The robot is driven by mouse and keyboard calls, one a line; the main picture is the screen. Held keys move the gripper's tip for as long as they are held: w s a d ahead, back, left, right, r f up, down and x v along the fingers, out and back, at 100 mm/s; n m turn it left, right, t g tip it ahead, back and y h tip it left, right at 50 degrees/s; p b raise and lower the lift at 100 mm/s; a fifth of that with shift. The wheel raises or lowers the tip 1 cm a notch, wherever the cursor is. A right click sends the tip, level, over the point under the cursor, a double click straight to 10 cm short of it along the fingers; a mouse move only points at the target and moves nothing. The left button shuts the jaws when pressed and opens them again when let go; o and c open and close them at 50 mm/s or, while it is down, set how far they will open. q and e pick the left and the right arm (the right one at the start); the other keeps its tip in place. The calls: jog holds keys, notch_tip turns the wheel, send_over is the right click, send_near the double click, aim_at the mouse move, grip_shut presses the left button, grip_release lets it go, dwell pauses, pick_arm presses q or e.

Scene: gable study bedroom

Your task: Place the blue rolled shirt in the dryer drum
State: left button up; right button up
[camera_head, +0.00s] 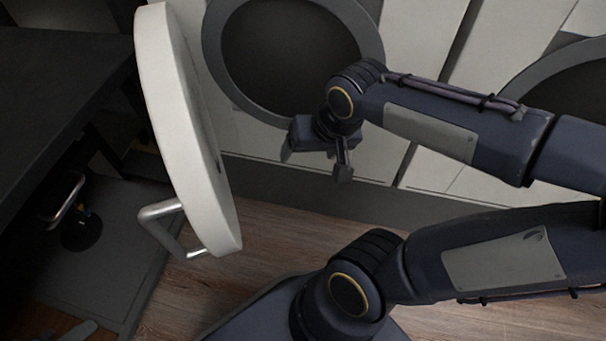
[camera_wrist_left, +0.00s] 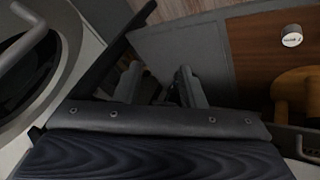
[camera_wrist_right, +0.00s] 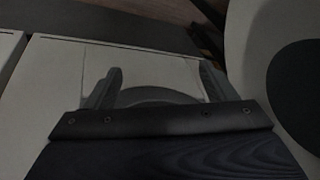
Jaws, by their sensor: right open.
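No blue rolled shirt can be made out in any view. The dryer drum opening (camera_head: 290,55) is a dark round hole with a grey rim at the top of the head view. Its round white door (camera_head: 185,120) stands open to the left, seen nearly edge-on, with a metal handle. My right gripper (camera_head: 315,160) is open and empty just below the opening's lower rim. In the right wrist view its fingers (camera_wrist_right: 160,82) are wide apart before a white panel and a grey curved rim. My left gripper (camera_wrist_left: 160,85) shows only in its own wrist view, fingers apart, nothing visible between them.
A second round appliance door (camera_head: 565,90) is at the right. A dark desk (camera_head: 60,75) fills the upper left, with a dark mat (camera_head: 110,235) below. Wooden floor (camera_head: 265,235) lies before the dryer. The left wrist view shows a tan wooden object (camera_wrist_left: 292,92) at right.

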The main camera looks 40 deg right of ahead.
jog(key=s+a+n+t+y, duration=0.1)
jog(key=s+a+n+y, duration=0.2)
jog(key=s+a, duration=0.3)
jog(key=shift+a+n, duration=0.35)
jog(key=shift+n, duration=0.05)
jog(key=shift+r, duration=0.1)
